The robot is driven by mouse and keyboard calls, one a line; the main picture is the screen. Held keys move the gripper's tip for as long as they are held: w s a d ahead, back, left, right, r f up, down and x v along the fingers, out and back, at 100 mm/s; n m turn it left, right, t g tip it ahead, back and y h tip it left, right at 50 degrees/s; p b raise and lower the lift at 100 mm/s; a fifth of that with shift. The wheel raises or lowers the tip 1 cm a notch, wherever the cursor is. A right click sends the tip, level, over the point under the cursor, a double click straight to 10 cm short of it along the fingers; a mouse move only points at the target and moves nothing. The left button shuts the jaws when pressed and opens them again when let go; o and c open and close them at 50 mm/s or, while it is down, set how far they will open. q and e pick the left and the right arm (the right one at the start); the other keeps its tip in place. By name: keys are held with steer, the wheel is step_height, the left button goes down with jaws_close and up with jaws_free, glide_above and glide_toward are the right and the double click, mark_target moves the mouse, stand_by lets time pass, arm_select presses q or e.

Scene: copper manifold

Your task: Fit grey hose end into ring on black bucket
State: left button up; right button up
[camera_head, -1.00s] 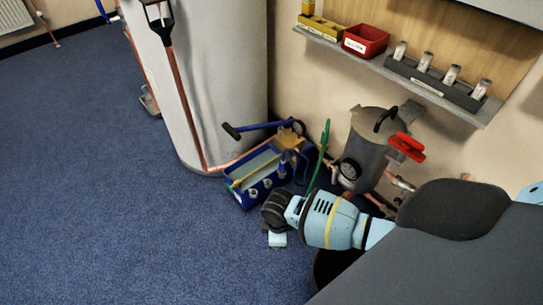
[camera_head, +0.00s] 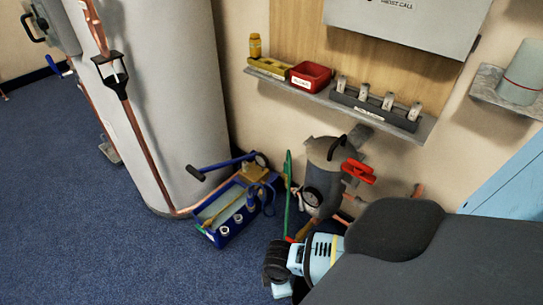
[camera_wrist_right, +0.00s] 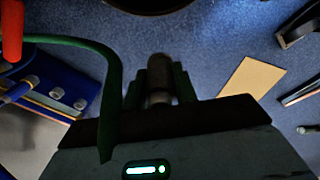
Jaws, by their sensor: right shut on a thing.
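My right gripper (camera_wrist_right: 158,72) is shut on a short grey-brown cylinder (camera_wrist_right: 159,88), which looks like the grey hose end. A green hose (camera_wrist_right: 112,85) curves past on the left of the right wrist view; a thin green length (camera_head: 289,185) stands beside the grey vessel in the head view. A dark curved rim (camera_wrist_right: 150,8) at the top edge of the right wrist view looks like the black bucket, apart from the cylinder. Its ring cannot be made out. In the head view my right wrist (camera_head: 318,258) hides the bucket. My left gripper is not in view.
A blue tool tray (camera_head: 226,222) sits on the carpet by the white cylinder tank (camera_head: 165,110). A grey vessel (camera_head: 322,170) with a red handle (camera_head: 358,171) and gauge stands near the wall. A yellow-tan sheet (camera_wrist_right: 248,76) lies on the floor.

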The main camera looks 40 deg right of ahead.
steer(key=s+d+f+p, duration=0.1)
steer(key=s+d+f, duration=0.1)
steer(key=s, duration=0.4)
steer(key=s+d+f+n+p, duration=0.1)
steer(key=s+f+p, duration=0.1)
steer(key=s, duration=0.4)
steer(key=shift+d, duration=0.4)
stand_by(0.6)
stand_by(0.5)
steer(key=shift+s+d+f+b, duration=0.1)
steer(key=shift+f+b, duration=1.1)
steer(key=shift+f, duration=0.25)
